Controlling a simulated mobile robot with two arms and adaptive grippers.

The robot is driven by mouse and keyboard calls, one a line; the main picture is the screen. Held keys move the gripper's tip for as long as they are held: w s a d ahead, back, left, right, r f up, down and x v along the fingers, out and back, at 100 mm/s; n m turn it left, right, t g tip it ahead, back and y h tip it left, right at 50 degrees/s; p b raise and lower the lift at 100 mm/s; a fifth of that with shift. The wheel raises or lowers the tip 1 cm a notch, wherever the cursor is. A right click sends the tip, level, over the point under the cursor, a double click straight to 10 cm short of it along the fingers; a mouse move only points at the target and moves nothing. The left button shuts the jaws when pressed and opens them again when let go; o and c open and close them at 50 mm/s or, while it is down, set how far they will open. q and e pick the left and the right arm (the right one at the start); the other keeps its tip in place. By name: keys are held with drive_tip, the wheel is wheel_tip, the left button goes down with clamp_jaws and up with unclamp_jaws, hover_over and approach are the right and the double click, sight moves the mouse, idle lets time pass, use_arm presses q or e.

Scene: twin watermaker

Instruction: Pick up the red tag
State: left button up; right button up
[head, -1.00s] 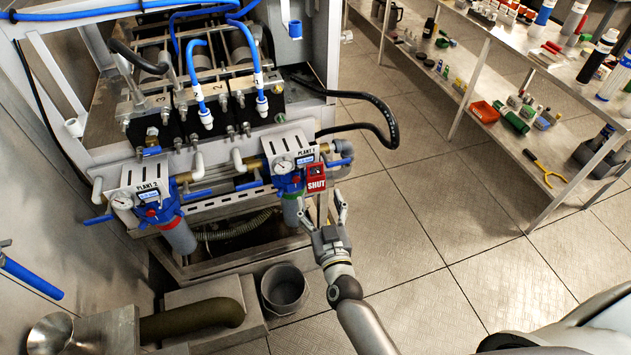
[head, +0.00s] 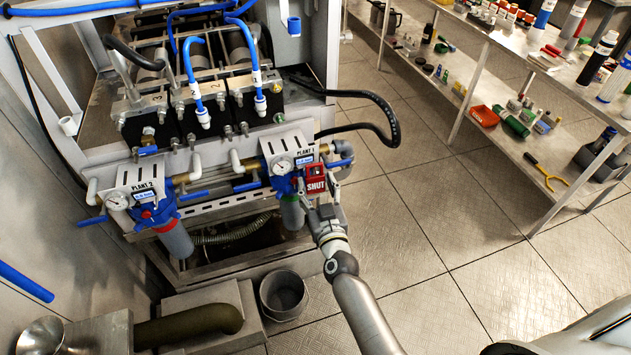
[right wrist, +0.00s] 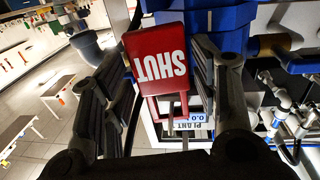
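The red tag (head: 316,181), lettered SHUT, hangs at the Plant 1 filter unit, beside its blue filter head (head: 284,180). In the right wrist view the tag (right wrist: 157,58) appears upside down, with a red loop below its lettered face. My right gripper (head: 322,203) is at the tag in the head view, coming from below. In the right wrist view its two fingers stand apart, one on each side of the tag, with narrow gaps visible. Contact with the tag is not clear. My left gripper is not in view.
The Plant 2 filter unit (head: 153,205) is to the left on the same frame. A grey bucket (head: 284,296) stands on the floor below. A black hose (head: 388,120) loops out on the right. A shelf rack (head: 480,80) with many items stands across open floor.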

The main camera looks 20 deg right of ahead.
drive_tip(key=c, duration=0.5)
drive_tip(key=shift+o, duration=0.2)
